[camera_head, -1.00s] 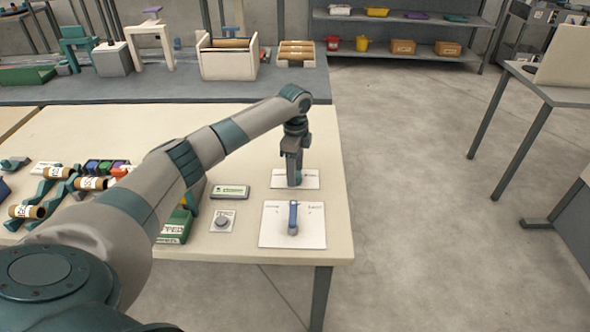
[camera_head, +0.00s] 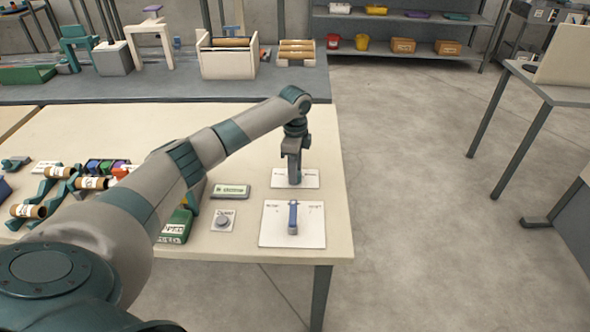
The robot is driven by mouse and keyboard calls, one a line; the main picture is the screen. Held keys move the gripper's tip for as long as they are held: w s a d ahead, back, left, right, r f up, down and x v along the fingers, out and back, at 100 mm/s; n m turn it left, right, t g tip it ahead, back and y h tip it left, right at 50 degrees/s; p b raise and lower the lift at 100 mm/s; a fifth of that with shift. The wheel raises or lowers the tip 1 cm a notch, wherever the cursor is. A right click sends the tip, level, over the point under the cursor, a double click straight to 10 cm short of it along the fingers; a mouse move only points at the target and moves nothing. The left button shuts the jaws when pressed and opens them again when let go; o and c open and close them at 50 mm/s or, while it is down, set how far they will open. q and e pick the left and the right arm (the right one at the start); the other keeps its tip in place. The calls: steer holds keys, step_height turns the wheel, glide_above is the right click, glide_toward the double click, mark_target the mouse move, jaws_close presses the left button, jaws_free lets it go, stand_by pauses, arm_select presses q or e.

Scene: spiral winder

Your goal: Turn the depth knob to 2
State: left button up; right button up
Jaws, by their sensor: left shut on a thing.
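My left gripper (camera_head: 294,176) points straight down over a white plate (camera_head: 312,180) near the table's right edge. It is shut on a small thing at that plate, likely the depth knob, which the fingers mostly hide. The plate's markings are too small to read. In front of it a second white plate (camera_head: 308,237) carries a blue lever (camera_head: 293,217). A small plate with a round grey button (camera_head: 222,221) lies to the left. My right gripper is not in view.
A small display box (camera_head: 232,191) lies left of the gripper, and a green box (camera_head: 176,226) stands near my forearm. Several cardboard tubes on teal holders (camera_head: 28,211) lie at the left. The table's right edge (camera_head: 345,200) is close to the plates.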

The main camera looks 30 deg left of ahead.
arm_select(q)
steer(key=shift+d+r+n+p, duration=0.1)
steer(key=shift+r+n+p, duration=0.1)
steer(key=shift+n+p, duration=0.6)
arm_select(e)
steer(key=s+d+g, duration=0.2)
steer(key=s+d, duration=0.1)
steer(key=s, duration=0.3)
arm_select(q)
steer(key=n+p, duration=0.7)
steer(key=p, duration=0.2)
steer(key=shift+f+n+p, duration=0.1)
steer(key=shift+n+p, duration=0.95)
steer(key=shift+n, duration=0.45)
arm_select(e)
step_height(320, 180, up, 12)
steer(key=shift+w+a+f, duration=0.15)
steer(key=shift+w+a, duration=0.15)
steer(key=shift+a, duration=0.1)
arm_select(q)
steer(key=o, duration=1)
steer(key=shift+f, duration=0.1)
steer(key=shift+o, duration=0.2)
step_height(320, 180, up, 18)
steer(key=b, duration=0.4)
steer(key=shift+f, duration=0.25)
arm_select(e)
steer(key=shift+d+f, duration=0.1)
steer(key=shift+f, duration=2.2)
